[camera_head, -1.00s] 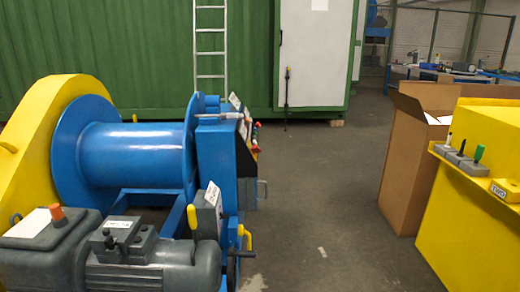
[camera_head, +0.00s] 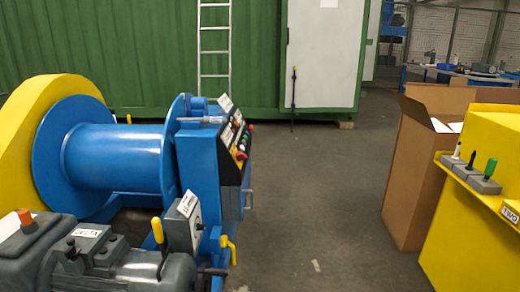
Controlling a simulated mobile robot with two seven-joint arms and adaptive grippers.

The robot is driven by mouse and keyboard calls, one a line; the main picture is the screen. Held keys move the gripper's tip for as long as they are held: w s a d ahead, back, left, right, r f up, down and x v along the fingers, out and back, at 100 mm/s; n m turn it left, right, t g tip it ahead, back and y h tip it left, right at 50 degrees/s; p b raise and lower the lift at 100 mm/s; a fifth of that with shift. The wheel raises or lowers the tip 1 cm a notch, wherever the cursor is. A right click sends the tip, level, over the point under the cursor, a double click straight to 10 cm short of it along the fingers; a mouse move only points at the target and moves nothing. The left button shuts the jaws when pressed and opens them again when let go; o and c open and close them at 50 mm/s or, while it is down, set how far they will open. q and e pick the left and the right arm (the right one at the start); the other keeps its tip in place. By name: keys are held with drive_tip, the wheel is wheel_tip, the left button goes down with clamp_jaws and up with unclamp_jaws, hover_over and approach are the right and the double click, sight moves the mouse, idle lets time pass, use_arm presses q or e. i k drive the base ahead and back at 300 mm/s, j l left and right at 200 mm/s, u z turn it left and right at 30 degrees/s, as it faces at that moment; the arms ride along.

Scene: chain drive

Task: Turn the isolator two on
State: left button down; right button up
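No part is clearly marked as isolator two. A yellow cabinet (camera_head: 462,235) at the right edge carries a plate reading "TWO" (camera_head: 510,212). On its top ledge stand small grey lever switches: one with a white lever (camera_head: 457,149), one with a black lever (camera_head: 471,160) and one with a green lever (camera_head: 490,168). A grey box with a yellow handle (camera_head: 157,231) and a white label, too small to read, stands on the blue winch (camera_head: 115,158) at the left. Neither of my grippers is in view.
A grey motor (camera_head: 90,260) lies at the lower left. An open cardboard box (camera_head: 408,175) stands beside the yellow cabinet. The floor (camera_head: 315,195) between winch and box is clear back to the green container (camera_head: 130,50).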

sight(239, 156)
drive_tip(key=i+l, duration=0.15)
drive_tip(key=l, duration=0.2)
drive_tip(key=i+l, duration=0.2)
drive_tip(key=l, duration=0.2)
drive_tip(key=i+l, duration=0.15)
drive_tip(key=l, duration=0.2)
drive_tip(key=u, duration=0.05)
